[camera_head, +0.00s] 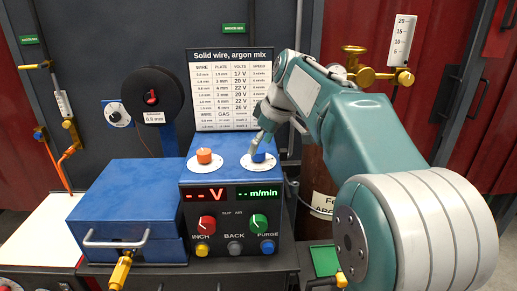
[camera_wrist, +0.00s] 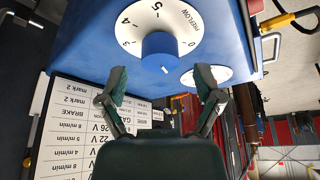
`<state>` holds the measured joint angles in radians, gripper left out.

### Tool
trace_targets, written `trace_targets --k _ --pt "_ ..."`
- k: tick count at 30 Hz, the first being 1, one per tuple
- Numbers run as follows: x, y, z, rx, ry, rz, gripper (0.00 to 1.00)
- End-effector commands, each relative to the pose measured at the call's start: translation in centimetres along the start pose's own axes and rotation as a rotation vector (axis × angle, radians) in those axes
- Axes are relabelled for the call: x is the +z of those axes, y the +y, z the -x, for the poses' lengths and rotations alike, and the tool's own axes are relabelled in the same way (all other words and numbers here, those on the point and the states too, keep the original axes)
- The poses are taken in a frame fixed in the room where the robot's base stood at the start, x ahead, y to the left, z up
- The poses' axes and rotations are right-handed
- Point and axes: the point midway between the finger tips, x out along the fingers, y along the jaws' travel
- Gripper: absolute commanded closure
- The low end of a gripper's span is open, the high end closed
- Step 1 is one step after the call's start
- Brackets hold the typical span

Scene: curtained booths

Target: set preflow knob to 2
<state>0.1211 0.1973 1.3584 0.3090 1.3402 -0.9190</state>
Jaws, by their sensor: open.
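The preflow knob is a blue knob (camera_head: 258,156) on a white dial on top of the blue welder box. In the wrist view the blue knob (camera_wrist: 161,52) stands at the middle of the dial (camera_wrist: 188,18), which reads PREFLOW with 0, 3, 4 and 5 legible. A small white mark shows on the knob's side; which number it points to I cannot tell. My gripper (camera_head: 259,143) is over the knob in the head view and partly covers it. In the wrist view my gripper (camera_wrist: 161,80) is open, fingers apart, with the knob just beyond the gap between the tips.
An orange knob (camera_head: 204,156) on a white dial stands left of the blue one. The box front (camera_head: 228,225) has displays, red and green knobs and several buttons. A settings chart (camera_head: 231,85) stands close behind. A gas cylinder (camera_head: 318,180) is to the right.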

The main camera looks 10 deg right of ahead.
Motion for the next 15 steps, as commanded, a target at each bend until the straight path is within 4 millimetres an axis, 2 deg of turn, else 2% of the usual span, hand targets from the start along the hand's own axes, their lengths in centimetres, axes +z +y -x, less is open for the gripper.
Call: trace_targets --k 4,13,14,15 --pt "0.0 -0.1 -1.4 -0.001 0.000 0.000 0.16" --pt "0.0 0.0 -1.8 0.000 0.000 0.000 0.16" --pt "0.0 0.0 -1.8 0.000 0.000 0.000 0.20" --pt "0.0 0.0 -1.8 0.000 0.000 0.000 0.38"
